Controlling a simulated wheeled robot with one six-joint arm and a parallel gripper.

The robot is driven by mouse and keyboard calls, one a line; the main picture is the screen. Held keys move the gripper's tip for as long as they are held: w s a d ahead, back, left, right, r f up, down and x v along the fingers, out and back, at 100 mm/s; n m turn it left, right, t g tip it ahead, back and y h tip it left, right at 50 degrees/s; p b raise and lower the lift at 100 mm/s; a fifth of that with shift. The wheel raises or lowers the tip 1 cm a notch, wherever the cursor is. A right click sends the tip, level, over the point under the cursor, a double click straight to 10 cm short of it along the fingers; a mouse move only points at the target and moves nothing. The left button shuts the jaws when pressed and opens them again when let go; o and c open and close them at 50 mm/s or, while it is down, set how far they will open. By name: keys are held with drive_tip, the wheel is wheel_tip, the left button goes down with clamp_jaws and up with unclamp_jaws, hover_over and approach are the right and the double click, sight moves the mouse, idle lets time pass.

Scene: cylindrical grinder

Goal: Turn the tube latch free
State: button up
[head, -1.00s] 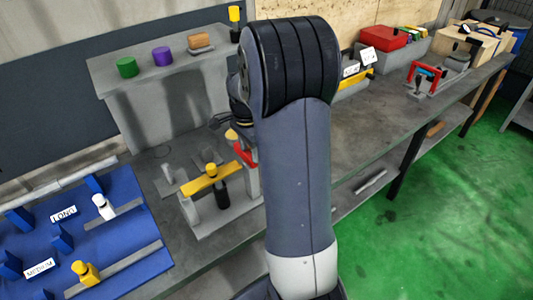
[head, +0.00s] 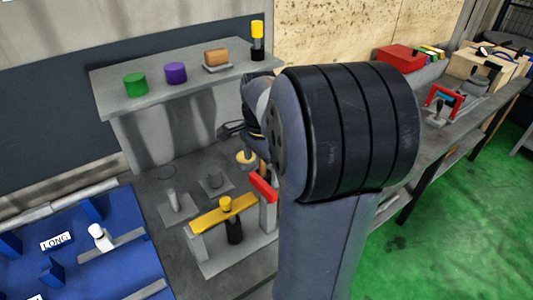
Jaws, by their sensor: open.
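A grey fixture (head: 213,265) stands on the bench with a yellow bar (head: 208,217) lying across its posts. A black tube with a yellow cap (head: 226,204) stands upright at the bar. A red latch-like piece (head: 263,188) sits on the right post, by the bar's right end; I cannot tell which part is the tube latch. My gripper (head: 231,130) is open, above and behind the fixture, apart from it. It shows small and dark, partly hidden by my arm. A round yellow piece (head: 246,160) shows below it; its base is hidden.
A raised grey shelf (head: 140,78) behind holds a green cylinder (head: 135,84), a purple cylinder (head: 176,72) and an orange-brown block (head: 216,57). A blue tray (head: 90,265) lies at left. A red box (head: 400,57) stands at back right. My arm hides the bench's middle.

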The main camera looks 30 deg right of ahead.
sight(270, 190)
drive_tip(key=s+r, duration=0.3)
drive_tip(key=r, duration=0.3)
drive_tip(key=shift+s+d+r, duration=0.15)
drive_tip(key=shift+d, duration=0.05)
